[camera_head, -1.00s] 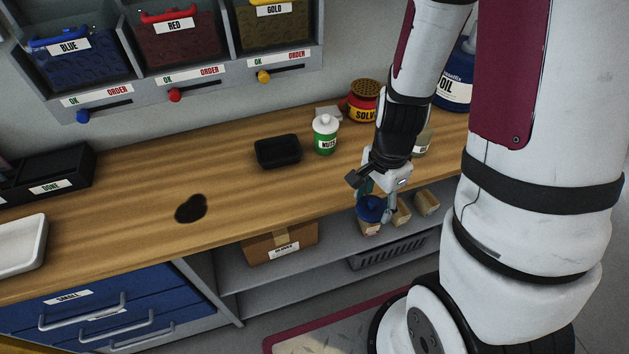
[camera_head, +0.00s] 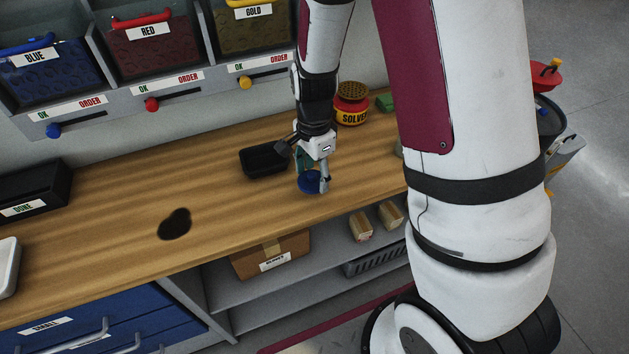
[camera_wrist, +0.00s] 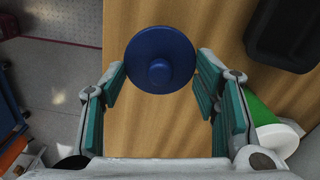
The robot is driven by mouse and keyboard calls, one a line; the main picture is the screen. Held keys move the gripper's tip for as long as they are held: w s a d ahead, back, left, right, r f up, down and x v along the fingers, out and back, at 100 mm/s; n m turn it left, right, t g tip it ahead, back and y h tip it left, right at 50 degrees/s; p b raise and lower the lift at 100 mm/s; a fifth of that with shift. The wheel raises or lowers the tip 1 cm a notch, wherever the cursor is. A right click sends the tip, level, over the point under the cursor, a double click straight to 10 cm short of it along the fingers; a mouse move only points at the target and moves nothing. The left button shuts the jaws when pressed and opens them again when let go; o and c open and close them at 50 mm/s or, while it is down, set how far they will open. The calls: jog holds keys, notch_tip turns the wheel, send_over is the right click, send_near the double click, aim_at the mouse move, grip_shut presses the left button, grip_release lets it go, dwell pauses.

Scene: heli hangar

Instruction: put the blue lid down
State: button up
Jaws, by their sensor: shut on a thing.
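The blue lid (camera_head: 309,182) is a round disc with a small knob. In the wrist view the lid (camera_wrist: 160,58) sits between my fingertips, its knob facing the camera. My gripper (camera_head: 314,178) is shut on the lid by its sides, and it also shows in the wrist view (camera_wrist: 160,76). The lid is over the wooden worktop (camera_head: 225,215), close to its front edge. I cannot tell whether it touches the wood or hangs just above it. My fingers partly cover the lid in the head view.
A black tray (camera_head: 262,163) lies left of my gripper. A green bottle (camera_wrist: 268,108) is close to my right finger in the wrist view. A solvent can (camera_head: 351,108) stands behind. A dark stain (camera_head: 175,224) marks the worktop, with clear wood around it.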

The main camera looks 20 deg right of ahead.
aim_at(314, 183)
jog(key=shift+f, duration=1.7)
jog(key=o, duration=0.7)
jog(key=shift+f, duration=0.15)
jog(key=shift+o, duration=0.2)
notch_tip(314, 183, up, 12)
jog(key=shift+r, duration=0.1)
jog(key=s+r+n+t, duration=0.5)
jog(key=s+r+n, duration=1)
jog(key=s+r, duration=0.4)
jog(key=shift+s+n, duration=0.2)
jog(key=shift+n, duration=0.2)
